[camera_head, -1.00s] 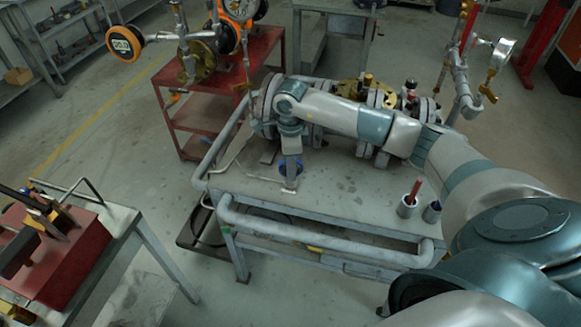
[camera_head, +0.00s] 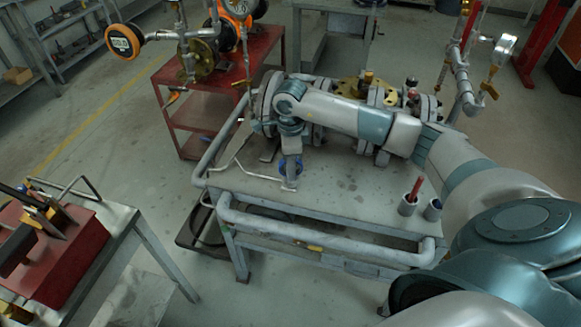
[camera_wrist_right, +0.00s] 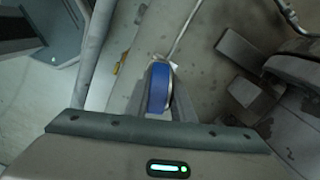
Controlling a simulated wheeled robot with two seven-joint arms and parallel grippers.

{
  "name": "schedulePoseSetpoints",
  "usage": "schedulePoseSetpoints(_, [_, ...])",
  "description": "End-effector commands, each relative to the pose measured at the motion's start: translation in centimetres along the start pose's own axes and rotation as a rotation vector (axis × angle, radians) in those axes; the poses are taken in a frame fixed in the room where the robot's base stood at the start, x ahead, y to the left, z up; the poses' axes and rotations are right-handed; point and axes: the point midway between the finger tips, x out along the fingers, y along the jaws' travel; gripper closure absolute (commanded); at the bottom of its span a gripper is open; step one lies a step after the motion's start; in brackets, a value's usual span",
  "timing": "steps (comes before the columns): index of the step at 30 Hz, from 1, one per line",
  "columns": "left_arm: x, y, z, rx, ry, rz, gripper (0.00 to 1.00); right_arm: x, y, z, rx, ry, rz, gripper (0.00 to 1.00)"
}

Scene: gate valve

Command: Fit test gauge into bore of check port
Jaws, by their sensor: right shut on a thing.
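My right gripper (camera_head: 290,172) points down above the grey workbench (camera_head: 345,195), in front of the flanged valve assembly. It is shut on a round blue piece (camera_head: 284,168), which I take to be the test gauge. In the right wrist view the blue piece (camera_wrist_right: 159,88) shows edge-on between the fingers, with a pale tip beside it. Its lower end is hard to make out. The valve body (camera_head: 384,97) with bolted flanges lies along the back of the bench, partly hidden by my right arm. I cannot make out the check port's bore. My left gripper is out of view.
A thin bent rod (camera_head: 246,170) lies left of the gripper. Two small cups (camera_head: 408,205) stand at the bench's right, one holding a red-handled item. A tubular rail (camera_head: 320,233) edges the front. A red cart (camera_head: 222,85) stands behind, a red toolbox (camera_head: 50,255) at left.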

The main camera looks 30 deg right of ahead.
Motion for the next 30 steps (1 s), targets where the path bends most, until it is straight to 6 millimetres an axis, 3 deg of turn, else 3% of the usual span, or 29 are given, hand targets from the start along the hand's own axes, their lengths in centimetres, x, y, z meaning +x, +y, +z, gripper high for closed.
schedulePoseSetpoints(8, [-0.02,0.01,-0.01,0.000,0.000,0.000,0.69,-0.09,-0.04,0.01,0.000,-0.001,-0.001,1.00])
schedulePoseSetpoints(9, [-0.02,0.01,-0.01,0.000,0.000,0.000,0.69,-0.09,-0.04,0.01,0.000,-0.001,-0.001,0.71])
schedulePoseSetpoints(11, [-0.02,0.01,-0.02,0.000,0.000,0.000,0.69,-0.08,-0.03,0.01,0.000,-0.001,-0.001,0.57])
schedulePoseSetpoints(17, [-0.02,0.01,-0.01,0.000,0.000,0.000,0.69,-0.05,-0.02,0.00,0.000,0.000,0.000,0.56])
schedulePoseSetpoints(20, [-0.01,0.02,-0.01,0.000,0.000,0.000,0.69,0.02,0.01,-0.02,0.000,0.001,0.001,0.38])
schedulePoseSetpoints(30, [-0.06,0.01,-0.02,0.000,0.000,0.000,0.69,-0.09,0.00,0.00,0.000,0.000,0.000,0.38])
